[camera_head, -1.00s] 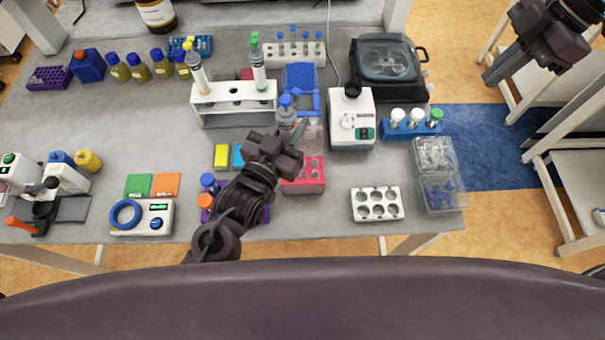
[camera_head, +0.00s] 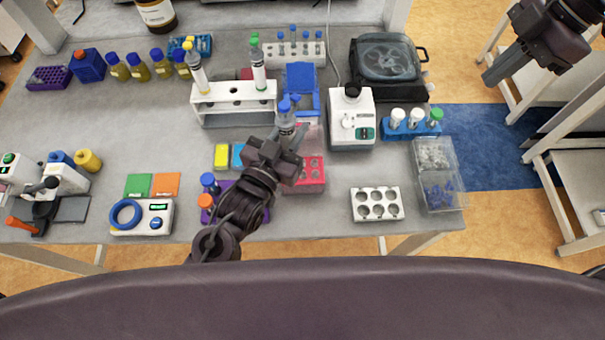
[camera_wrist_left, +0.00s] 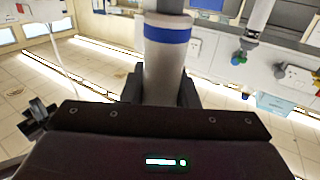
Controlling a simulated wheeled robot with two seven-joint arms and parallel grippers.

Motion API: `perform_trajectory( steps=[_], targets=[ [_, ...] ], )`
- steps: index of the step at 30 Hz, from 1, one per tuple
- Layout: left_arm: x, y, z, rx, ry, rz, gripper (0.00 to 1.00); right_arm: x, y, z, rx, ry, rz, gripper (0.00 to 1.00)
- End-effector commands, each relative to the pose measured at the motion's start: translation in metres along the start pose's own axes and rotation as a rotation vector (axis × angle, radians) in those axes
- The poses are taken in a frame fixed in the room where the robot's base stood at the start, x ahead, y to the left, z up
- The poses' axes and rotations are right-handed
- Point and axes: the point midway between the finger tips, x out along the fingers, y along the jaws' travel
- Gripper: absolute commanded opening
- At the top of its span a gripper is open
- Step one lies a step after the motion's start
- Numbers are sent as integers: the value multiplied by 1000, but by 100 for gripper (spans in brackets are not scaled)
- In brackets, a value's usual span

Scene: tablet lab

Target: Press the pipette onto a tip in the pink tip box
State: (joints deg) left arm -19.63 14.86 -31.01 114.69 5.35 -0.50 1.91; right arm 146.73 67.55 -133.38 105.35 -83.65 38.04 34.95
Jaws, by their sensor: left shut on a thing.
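My left gripper (camera_head: 292,137) is shut on a grey-white pipette with a blue top (camera_head: 286,114), held upright. In the left wrist view the pipette (camera_wrist_left: 166,70) stands between the fingers, with a blue band on its barrel. The pink tip box (camera_head: 312,172) is on the table just right of and below the gripper, its clear lid raised at the back. The gripper and wrist cover its left part. The pipette's lower end is hidden, so I cannot tell whether it touches a tip. My right gripper (camera_head: 507,66) is away at the upper right; its finger gap is unclear.
A white rack (camera_head: 235,106) with two pipettes stands behind left. A blue box (camera_head: 301,85) is behind the gripper. A white mixer (camera_head: 351,120) stands to the right, and a white well block (camera_head: 376,204) at front right. Bare table lies between it and the pink box.

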Motion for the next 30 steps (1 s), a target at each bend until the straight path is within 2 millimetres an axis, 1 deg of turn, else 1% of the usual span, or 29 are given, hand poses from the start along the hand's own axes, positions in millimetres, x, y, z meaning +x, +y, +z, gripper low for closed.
perform_trajectory(
  steps=[11,30],
  targets=[
    [0,0,1,0,1,0,0,0,0,0,0,0,0,0],
    [0,0,10,0,1,0,0,4,0,2,0,0,0,0]
  ],
)
